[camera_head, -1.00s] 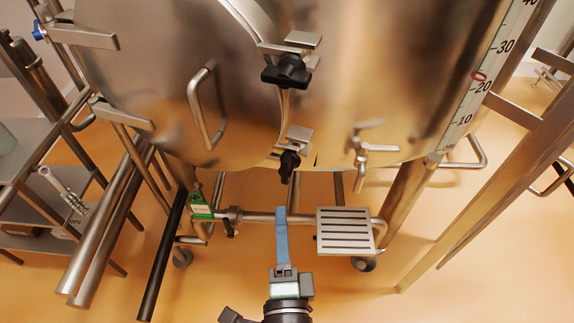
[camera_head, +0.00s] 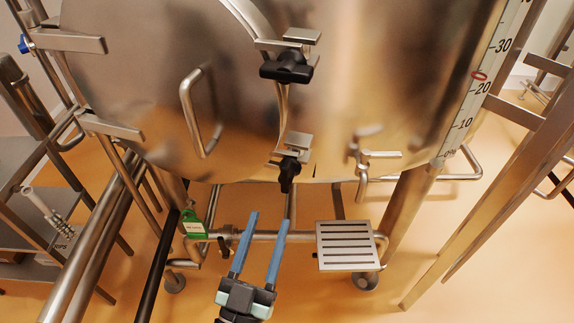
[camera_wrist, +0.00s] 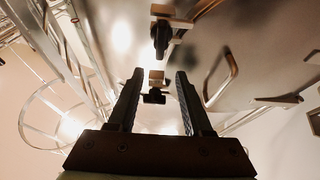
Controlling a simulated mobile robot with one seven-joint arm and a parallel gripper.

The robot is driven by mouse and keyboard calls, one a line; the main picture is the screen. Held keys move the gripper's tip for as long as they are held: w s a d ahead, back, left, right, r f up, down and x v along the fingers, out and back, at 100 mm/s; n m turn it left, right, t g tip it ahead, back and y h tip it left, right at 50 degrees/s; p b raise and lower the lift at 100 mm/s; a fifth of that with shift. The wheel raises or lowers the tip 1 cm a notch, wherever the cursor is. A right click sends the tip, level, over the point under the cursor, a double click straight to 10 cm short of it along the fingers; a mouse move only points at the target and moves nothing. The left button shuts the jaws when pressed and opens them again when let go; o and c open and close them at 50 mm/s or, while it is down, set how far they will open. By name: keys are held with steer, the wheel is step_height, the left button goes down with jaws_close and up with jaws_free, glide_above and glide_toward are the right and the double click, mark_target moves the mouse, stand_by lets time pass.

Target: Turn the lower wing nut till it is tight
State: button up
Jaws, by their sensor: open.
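The lower wing nut (camera_head: 287,172) is black and sits under a steel clamp block at the lower right edge of the round hatch. An upper black wing nut (camera_head: 286,67) sits above it on the same rim. My gripper (camera_head: 269,217) has two blue fingers, open and empty, just below the lower wing nut and apart from it. In the wrist view my gripper (camera_wrist: 157,75) shows dark fingers spread apart. One black wing nut with its clamp (camera_wrist: 154,97) appears between them, and another (camera_wrist: 160,38) appears higher; both stand beyond the fingers.
The hatch handle (camera_head: 199,112) is left of the nuts, and a small valve (camera_head: 364,160) is to the right. A horizontal pipe (camera_head: 290,236) with a green tag (camera_head: 194,225) runs behind the fingers to a slotted plate (camera_head: 347,246). Steel legs stand on both sides.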

mark_target(284, 174)
steer(key=p+x, duration=0.2)
steer(key=x, duration=0.9)
steer(key=shift+w+d+r, duration=0.1)
steer(key=shift+w, duration=0.2)
jaws_close()
